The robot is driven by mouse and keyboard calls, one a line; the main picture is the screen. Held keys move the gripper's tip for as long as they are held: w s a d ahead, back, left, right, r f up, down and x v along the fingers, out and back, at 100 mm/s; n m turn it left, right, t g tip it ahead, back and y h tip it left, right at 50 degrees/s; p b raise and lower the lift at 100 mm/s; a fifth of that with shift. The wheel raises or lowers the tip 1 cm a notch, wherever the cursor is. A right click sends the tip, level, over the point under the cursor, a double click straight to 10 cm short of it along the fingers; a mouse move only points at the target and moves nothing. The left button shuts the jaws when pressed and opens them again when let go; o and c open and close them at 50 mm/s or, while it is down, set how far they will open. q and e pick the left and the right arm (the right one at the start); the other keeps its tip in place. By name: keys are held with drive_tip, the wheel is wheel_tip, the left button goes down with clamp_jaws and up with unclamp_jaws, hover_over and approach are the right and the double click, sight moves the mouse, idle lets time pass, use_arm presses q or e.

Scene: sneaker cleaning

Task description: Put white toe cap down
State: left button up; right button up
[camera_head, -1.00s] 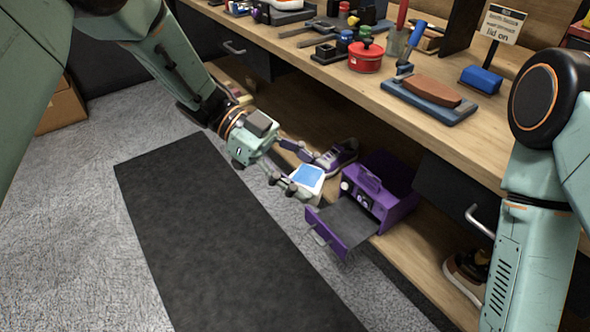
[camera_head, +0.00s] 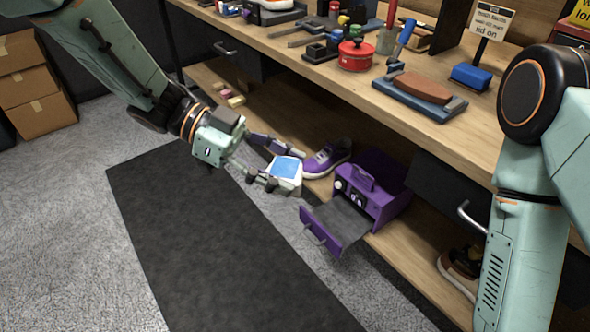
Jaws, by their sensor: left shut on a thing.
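My left gripper (camera_head: 278,168) is shut on a small white piece with a blue face (camera_head: 286,169), which I take to be the white toe cap. It holds the piece in the air, in front of the lower shelf. A purple sneaker with a white sole (camera_head: 328,157) sits on the lower shelf just behind and right of the piece. A purple box (camera_head: 377,190) with its front drawer (camera_head: 337,222) pulled open stands right of the gripper. My right arm comes in at the right edge, but its gripper is out of view.
The workbench (camera_head: 300,75) above carries a red pot (camera_head: 356,54), a grey tray with a brown block (camera_head: 422,88) and a blue-based sign (camera_head: 482,76). A dark sneaker (camera_head: 459,268) sits on the lower shelf at right. A black mat (camera_head: 215,240) lies clear on the floor.

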sight(286, 179)
use_arm(q)
drive_tip(key=s+a+r+n+t, duration=0.4)
drive_tip(key=a+r+n+t, duration=0.1)
drive_tip(key=r, duration=0.1)
drive_tip(key=f+m+g, duration=0.1)
drive_tip(key=w+d+f+m+g, duration=0.2)
drive_tip(key=m, duration=0.1)
drive_tip(key=shift+f+g, duration=0.2)
drive_tip(key=shift+g, duration=0.2)
drive_tip(key=g, duration=0.1)
drive_tip(key=f+m+g, duration=0.1)
drive_tip(key=m, duration=0.1)
drive_tip(key=shift+w+d+f+g, duration=0.35)
drive_tip(key=shift+w+g, duration=0.05)
drive_tip(key=shift+w+d+f+m+g+y, duration=0.45)
drive_tip(key=shift+f+m+g+y, duration=0.35)
drive_tip(key=shift+m+g, duration=0.3)
drive_tip(key=shift+w+d+f+m+g+y, duration=0.4)
drive_tip(key=shift+f+m+g+y, duration=0.45)
drive_tip(key=shift+m, duration=0.3)
drive_tip(key=shift+w+d+f+m+g+y, duration=0.45)
drive_tip(key=shift+f+m+g+y, duration=0.2)
drive_tip(key=shift+f+m+g, duration=0.35)
drive_tip(key=shift+r, duration=0.15)
drive_tip(key=shift+m, duration=0.25)
